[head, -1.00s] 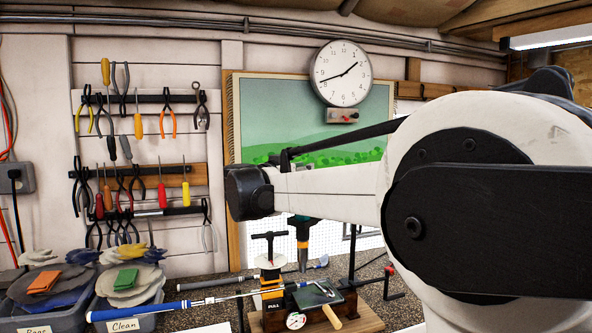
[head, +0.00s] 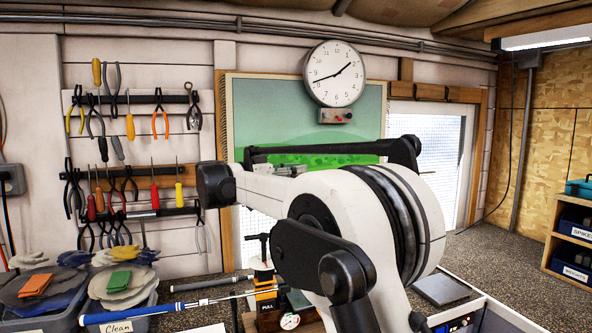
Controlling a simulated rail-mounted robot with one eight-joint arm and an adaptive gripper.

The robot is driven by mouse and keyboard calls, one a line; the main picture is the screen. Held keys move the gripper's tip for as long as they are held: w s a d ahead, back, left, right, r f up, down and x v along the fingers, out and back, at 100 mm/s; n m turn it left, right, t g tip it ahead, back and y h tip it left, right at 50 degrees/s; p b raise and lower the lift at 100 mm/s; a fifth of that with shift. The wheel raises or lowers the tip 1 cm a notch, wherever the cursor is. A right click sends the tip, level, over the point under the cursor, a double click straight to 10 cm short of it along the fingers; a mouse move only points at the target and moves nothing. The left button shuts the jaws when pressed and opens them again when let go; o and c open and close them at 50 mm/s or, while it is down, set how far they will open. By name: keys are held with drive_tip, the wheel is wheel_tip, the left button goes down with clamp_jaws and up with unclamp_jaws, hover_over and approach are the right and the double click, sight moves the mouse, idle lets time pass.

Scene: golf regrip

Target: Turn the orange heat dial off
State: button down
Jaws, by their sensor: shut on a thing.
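I cannot make out the orange heat dial in the head view. My white and black arm crosses the middle of the picture and covers much of the bench behind it. My gripper is not in view, so what it holds does not show. To the left of my arm, a yellow and black device marked PULL (head: 267,300) stands on the bench, with a small round white gauge (head: 290,321) beside it.
A golf club with a blue grip (head: 145,315) lies across the front. Two grey bins (head: 95,321) with gloves and pads stand at lower left. Tools hang on the left wall.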

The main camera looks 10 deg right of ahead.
drive_tip(key=c, duration=1.4)
unclamp_jaws()
drive_tip(key=v, duration=1.2)
